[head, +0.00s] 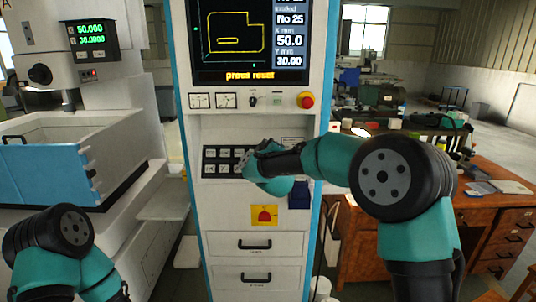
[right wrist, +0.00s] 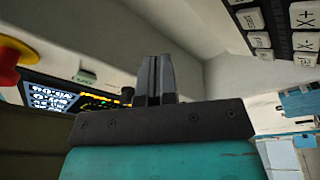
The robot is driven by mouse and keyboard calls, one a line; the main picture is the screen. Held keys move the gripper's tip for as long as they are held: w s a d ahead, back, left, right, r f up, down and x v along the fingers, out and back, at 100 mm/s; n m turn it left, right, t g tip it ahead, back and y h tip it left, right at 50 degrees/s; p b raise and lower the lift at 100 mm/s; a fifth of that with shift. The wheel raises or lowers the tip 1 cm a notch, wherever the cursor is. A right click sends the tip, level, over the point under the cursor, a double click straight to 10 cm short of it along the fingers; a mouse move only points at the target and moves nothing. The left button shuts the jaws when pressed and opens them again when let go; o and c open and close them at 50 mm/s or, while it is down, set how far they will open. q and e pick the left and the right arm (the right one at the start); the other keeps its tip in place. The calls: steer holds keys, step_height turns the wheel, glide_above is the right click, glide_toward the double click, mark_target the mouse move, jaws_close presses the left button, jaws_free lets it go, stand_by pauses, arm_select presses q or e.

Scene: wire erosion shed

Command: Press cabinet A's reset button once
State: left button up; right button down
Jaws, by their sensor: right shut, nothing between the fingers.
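The white control cabinet (head: 255,217) with blue edges stands in the middle of the head view. Its screen (head: 235,45) reads "press reset". Below it are two meters, a black knob (head: 253,101), a small pale green part (head: 277,100) and a red mushroom button (head: 305,100). I cannot read which part is labelled reset. My right gripper (head: 247,168) is in front of the black keypad (head: 212,163), hiding its right side. In the right wrist view its fingers (right wrist: 154,78) are shut and empty. The green part (right wrist: 86,76) lies to their left. My left gripper is out of view.
A machine with a white tank (head: 75,140) and a small readout (head: 90,38) stands left; a letter A shows at the top left. A yellow plate with a red switch (head: 264,214) sits below the keypad. A wooden bench (head: 490,220) is at right.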

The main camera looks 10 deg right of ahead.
steer(key=shift+w+f, duration=0.1)
steer(key=shift+w+d+f, duration=0.15)
steer(key=shift+w+f, duration=0.7)
steer(key=shift+w, duration=0.3)
steer(key=shift+w+d+f, duration=0.15)
steer(key=shift+w+f, duration=0.7)
steer(key=shift+w, duration=0.3)
steer(key=shift+w+d+f, duration=0.15)
steer(key=shift+w+f, duration=0.7)
steer(key=shift+w, duration=0.3)
steer(key=shift+w, duration=0.1)
steer(key=shift+w+f, duration=0.25)
steer(key=shift+w+f, duration=0.15)
steer(key=shift+w, duration=0.1)
stand_by(0.5)
steer(key=shift+w+f, duration=0.1)
steer(key=shift+f, duration=0.1)
stand_by(0.4)
steer(key=shift+s+r, duration=0.4)
steer(key=shift+s, duration=0.3)
steer(key=shift+s+r, duration=0.1)
steer(key=shift+r, duration=0.05)
